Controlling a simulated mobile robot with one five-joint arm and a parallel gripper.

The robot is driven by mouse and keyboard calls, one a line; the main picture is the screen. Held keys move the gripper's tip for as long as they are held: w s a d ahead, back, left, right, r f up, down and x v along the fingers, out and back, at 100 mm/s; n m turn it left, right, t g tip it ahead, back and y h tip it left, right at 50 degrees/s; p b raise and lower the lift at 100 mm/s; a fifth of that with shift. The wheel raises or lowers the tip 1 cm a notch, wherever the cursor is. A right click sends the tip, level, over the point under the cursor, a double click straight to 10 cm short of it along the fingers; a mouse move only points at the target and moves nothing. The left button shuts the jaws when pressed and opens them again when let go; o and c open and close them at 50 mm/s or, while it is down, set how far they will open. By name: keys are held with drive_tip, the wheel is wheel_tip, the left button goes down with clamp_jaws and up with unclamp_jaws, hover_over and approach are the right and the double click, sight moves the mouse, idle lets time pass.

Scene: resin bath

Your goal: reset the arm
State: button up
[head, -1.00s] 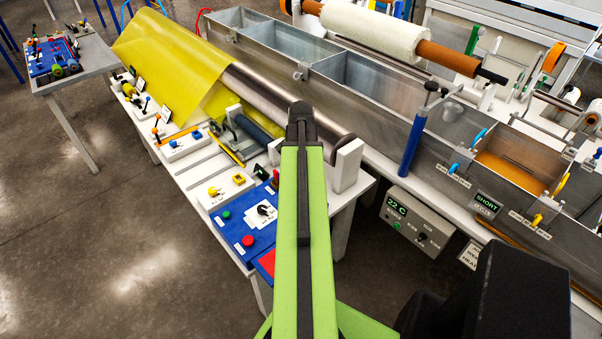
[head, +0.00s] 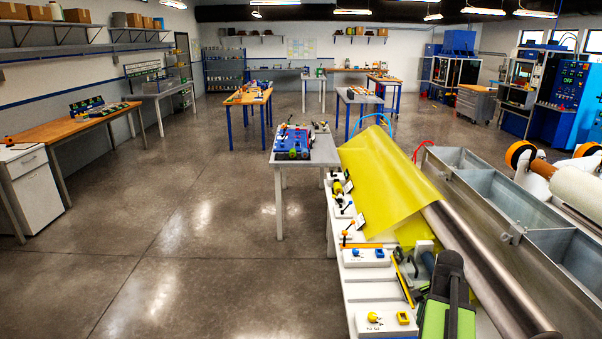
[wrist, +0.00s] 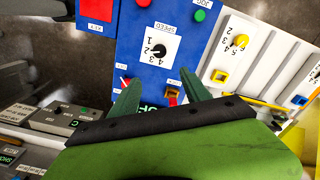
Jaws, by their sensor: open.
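My gripper (wrist: 160,92) shows in the wrist view as two dark green fingers, spread apart with no object held between them. It is over the lower edge of a blue control panel (wrist: 135,55) with a speed dial (wrist: 160,49). A small red switch (wrist: 173,96) and part of a dark sign with green letters show between the fingers. I cannot tell whether the fingers touch them. In the head view my green and black arm (head: 447,300) is at the bottom right, and the fingers cannot be made out there.
A bench with yellow film (head: 385,180), a steel roller (head: 480,260) and a grey metal bath (head: 500,195) fills the right. A small table with a blue device (head: 293,143) stands beyond. A wooden-topped bench (head: 85,125) is at left. The floor (head: 190,220) between is clear.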

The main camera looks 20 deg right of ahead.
drive_tip(key=w+a+f+n, duration=0.1)
drive_tip(key=w+a+n, duration=0.1)
drive_tip(key=w+a, duration=0.4)
drive_tip(key=w+a+n, duration=0.1)
drive_tip(key=w+a, duration=0.2)
drive_tip(key=a, duration=0.5)
drive_tip(key=w+a+n+b, duration=0.1)
drive_tip(key=a+n, duration=0.5)
drive_tip(key=a, duration=0.7)
drive_tip(key=w+a+f+n+b, duration=0.1)
drive_tip(key=a+n, duration=0.6)
drive_tip(key=a, duration=0.6)
drive_tip(key=shift+w+a+f, duration=0.25)
drive_tip(key=shift+w+a, duration=0.05)
